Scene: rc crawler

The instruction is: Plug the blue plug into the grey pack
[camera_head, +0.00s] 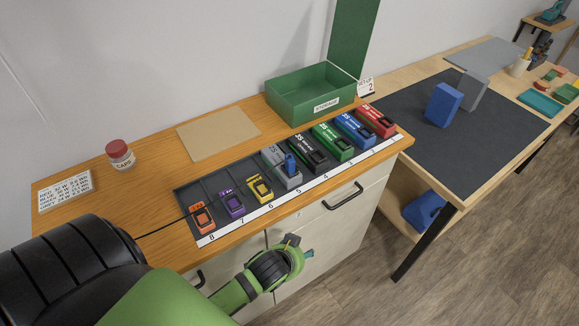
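The grey pack (271,154) stands in the dark tray, between the yellow and black packs. The small blue plug (290,163) stands upright at the grey pack, over its front half. I cannot tell at this size whether it is in the socket or only resting there. My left arm, green and black, comes in from the lower left. Its far end (285,260) is in front of the cabinet, below and apart from the packs, with a small teal tip. The fingers cannot be made out. My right gripper is not in view.
The tray (182,197) holds several other coloured packs in a row above a numbered strip (300,191). A green open box (311,101) stands behind them. A tan board (218,133), a red-capped jar (120,154) and a label card (66,191) are to the left.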

